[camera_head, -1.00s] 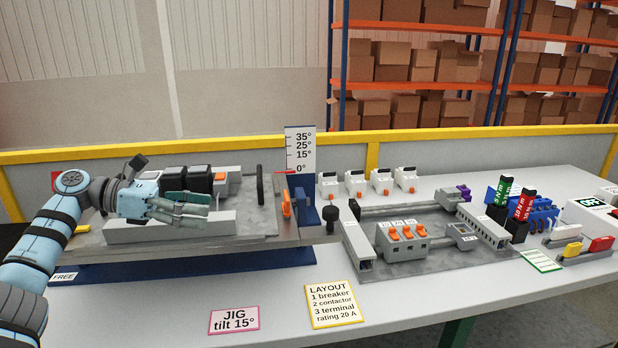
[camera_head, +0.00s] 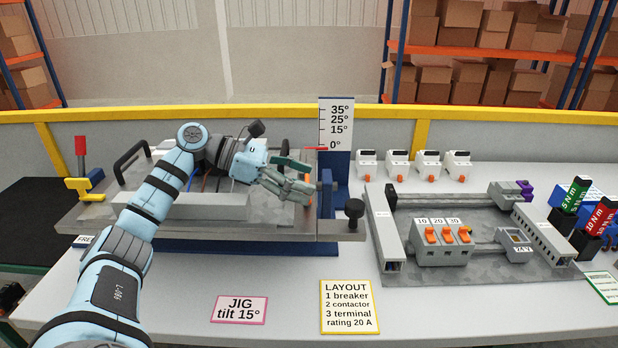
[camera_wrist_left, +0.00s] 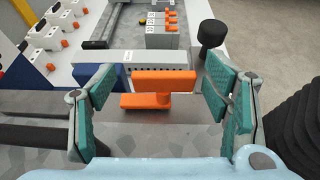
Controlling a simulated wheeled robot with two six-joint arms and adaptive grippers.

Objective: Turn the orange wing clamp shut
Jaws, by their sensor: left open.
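The orange wing clamp sits at the right end of the grey jig plate (camera_head: 130,212). In the left wrist view it shows as an upright orange plate (camera_wrist_left: 165,82) with a low orange wing (camera_wrist_left: 146,101) in front of it. My left gripper (camera_head: 308,181) is at that end of the jig and hides most of the clamp in the head view. In the left wrist view its teal-padded fingers are spread wide, one on each side of the clamp, with a gap on both sides. Nothing is held. My right gripper is not in view.
A blue post with a tilt scale (camera_head: 336,122) stands just behind the jig's right end. A black knob (camera_head: 354,208) is close by on the right. A panel with orange-switched breakers (camera_head: 447,250) lies further right. A red-handled yellow latch (camera_head: 84,186) is at the left.

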